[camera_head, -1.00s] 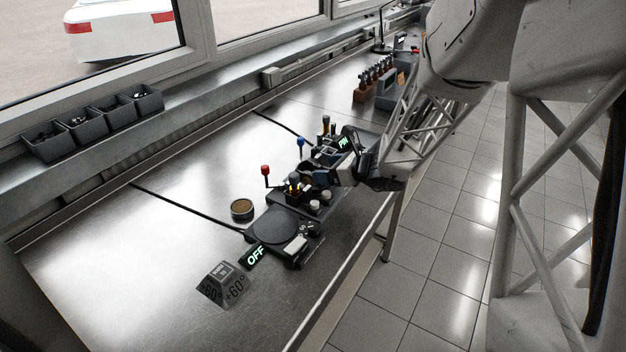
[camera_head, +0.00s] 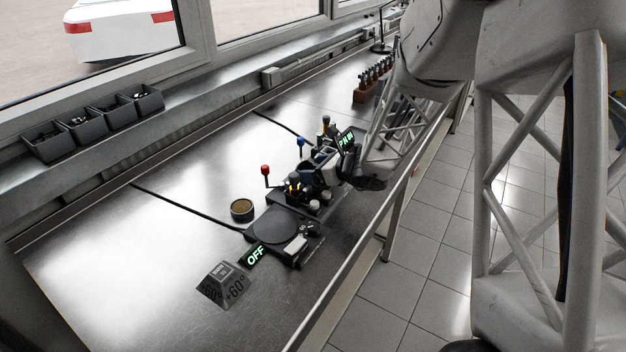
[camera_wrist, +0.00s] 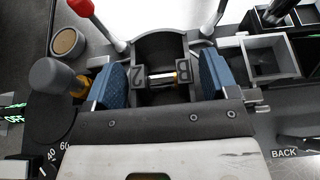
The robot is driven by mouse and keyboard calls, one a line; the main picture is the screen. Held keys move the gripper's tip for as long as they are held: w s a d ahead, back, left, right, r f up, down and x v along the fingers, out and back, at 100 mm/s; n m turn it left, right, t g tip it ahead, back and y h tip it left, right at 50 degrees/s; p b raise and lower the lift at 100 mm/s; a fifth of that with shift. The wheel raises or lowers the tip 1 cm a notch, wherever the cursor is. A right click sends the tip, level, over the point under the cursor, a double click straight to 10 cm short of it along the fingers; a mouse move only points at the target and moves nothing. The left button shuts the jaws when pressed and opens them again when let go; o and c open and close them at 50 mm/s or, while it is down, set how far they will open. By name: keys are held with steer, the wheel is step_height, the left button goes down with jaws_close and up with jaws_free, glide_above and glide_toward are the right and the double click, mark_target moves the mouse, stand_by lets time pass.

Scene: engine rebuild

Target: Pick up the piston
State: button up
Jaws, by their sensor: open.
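In the wrist view, a dark part with a rounded top and a bright metal pin across its middle (camera_wrist: 162,78) lies between my jaws; it looks like the piston in a dark cradle (camera_wrist: 160,46), but I cannot tell the two apart for sure. My gripper (camera_wrist: 164,78) is open, with one blue-padded finger on each side of the dark part. Small gaps seem to show between pads and part. In the head view my gripper (camera_head: 326,167) is low over the fixture on the bench, and it hides the piston there.
A red-knobbed lever (camera_head: 265,170) and a blue-knobbed lever (camera_head: 300,142) stand close beside the gripper. A dark round plate (camera_head: 269,226) with an OFF display (camera_head: 255,255) and a small round tin (camera_head: 242,209) are nearer. The bench at left (camera_head: 110,260) is clear.

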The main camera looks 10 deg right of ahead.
steer(key=c, duration=1)
steer(key=shift+o, duration=0.2)
steer(key=shift+r, duration=0.15)
step_height(320, 180, up, 10)
stand_by(0.5)
